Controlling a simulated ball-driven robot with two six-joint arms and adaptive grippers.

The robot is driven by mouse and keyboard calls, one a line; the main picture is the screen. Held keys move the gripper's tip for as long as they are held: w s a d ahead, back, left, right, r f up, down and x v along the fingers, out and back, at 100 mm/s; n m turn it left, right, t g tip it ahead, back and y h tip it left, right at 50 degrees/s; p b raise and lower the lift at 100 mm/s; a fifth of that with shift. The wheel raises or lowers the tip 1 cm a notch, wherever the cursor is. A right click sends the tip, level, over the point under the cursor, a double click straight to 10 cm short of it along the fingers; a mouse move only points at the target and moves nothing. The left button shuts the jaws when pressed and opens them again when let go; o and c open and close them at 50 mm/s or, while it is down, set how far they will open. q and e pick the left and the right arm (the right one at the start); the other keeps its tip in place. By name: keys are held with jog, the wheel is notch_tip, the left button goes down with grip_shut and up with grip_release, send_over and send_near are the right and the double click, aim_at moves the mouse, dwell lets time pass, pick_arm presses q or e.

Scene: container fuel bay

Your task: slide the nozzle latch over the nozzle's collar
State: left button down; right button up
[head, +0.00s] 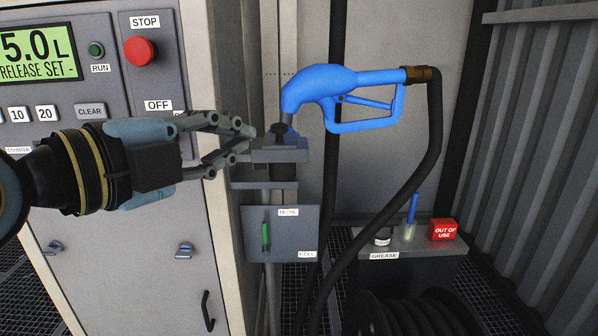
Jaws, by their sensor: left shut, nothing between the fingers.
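The blue nozzle (325,78) hangs at the upper middle, its spout end pointing down behind a grey bracket (292,153). A dark knob (279,130) stands on the bracket beside the spout and appears to belong to the nozzle latch. I cannot make out the collar or whether the latch is over it. My left gripper (247,140) comes in from the left, its fingertips just left of the knob and bracket. It is shut and empty; I cannot tell whether it touches the bracket. My right gripper is not in view.
The pump cabinet with its red stop button (139,51) stands at left. A grey box with a green lever (265,236) is below the bracket. A black hose (434,130) loops from the nozzle. A shelf (382,252) holds a jar, a brush and a red block (442,230).

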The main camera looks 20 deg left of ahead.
pick_arm(q)
jog(key=f, duration=0.1)
jog(key=p, duration=0.3)
send_near(283, 128)
jog(key=w+d, duration=0.4)
jog(key=shift+w+d+f, duration=0.25)
jog(key=shift+w+f, duration=0.1)
jog(key=shift+f, duration=0.05)
jog(key=shift+w+a+f, duration=0.1)
jog(key=shift+w+a, duration=0.1)
jog(key=shift+w, duration=0.15)
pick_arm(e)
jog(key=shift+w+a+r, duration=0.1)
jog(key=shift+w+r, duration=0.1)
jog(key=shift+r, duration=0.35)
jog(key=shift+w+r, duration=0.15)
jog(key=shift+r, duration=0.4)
pick_arm(q)
jog(key=shift+w+a+b, duration=0.2)
jog(key=shift+w+b, duration=0.25)
jog(key=shift+w, duration=0.35)
jog(key=shift+w+a+b, duration=0.2)
jog(key=shift+w+b, duration=0.25)
jog(key=shift+w, duration=0.3)
jog(key=shift+s, duration=0.1)
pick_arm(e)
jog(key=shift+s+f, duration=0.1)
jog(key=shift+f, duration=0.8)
